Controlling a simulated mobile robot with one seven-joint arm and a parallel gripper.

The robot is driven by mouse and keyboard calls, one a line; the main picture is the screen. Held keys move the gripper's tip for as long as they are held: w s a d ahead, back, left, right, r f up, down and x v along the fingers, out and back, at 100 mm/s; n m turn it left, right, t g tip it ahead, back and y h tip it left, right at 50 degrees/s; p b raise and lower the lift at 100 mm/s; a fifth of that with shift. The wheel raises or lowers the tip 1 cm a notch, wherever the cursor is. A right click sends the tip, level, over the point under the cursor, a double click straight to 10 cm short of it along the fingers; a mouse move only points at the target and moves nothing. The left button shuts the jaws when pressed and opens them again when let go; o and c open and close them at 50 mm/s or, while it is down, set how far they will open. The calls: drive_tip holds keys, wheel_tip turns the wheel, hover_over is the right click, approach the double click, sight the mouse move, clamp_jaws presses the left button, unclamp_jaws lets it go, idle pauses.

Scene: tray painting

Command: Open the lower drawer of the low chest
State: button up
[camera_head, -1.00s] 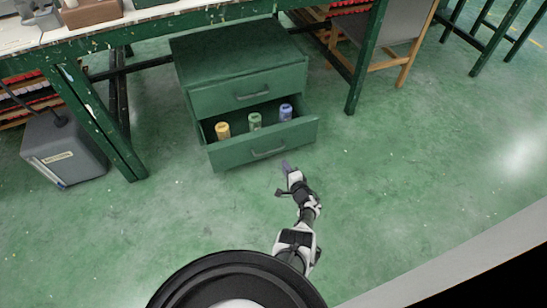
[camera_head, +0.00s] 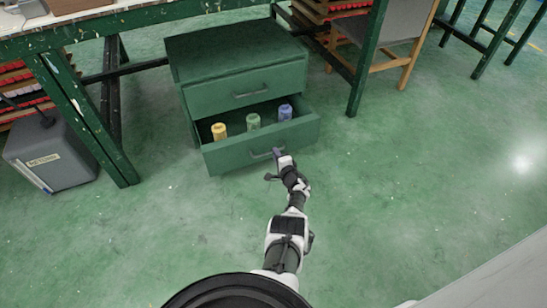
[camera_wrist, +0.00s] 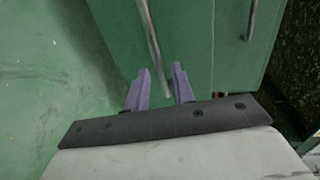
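The low green chest (camera_head: 236,55) stands under the workbench. Its lower drawer (camera_head: 235,155) is pulled out, showing a yellow bottle (camera_head: 219,131), a green bottle (camera_head: 253,121) and a blue bottle (camera_head: 285,112) inside. The upper drawer (camera_head: 215,94) is shut. My gripper (camera_head: 277,154) is at the right end of the lower drawer's handle (camera_head: 258,156). In the wrist view my gripper (camera_wrist: 160,85) shows two purple fingers apart. The lower handle (camera_wrist: 151,42) runs down into the gap between them; contact cannot be told. The upper handle (camera_wrist: 252,20) is further right.
A paint-spattered workbench (camera_head: 130,18) spans above the chest, with a green leg (camera_head: 85,115) to its left. A grey box (camera_head: 50,155) stands at the left. A wooden chair (camera_head: 395,60) is at the right. The floor in front and to the right is clear.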

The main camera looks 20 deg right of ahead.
drive_tip(key=shift+b+x, duration=1.35)
drive_tip(key=shift+x, duration=0.4)
drive_tip(key=shift+c, duration=0.3)
clamp_jaws()
drive_tip(key=shift+s, duration=0.1)
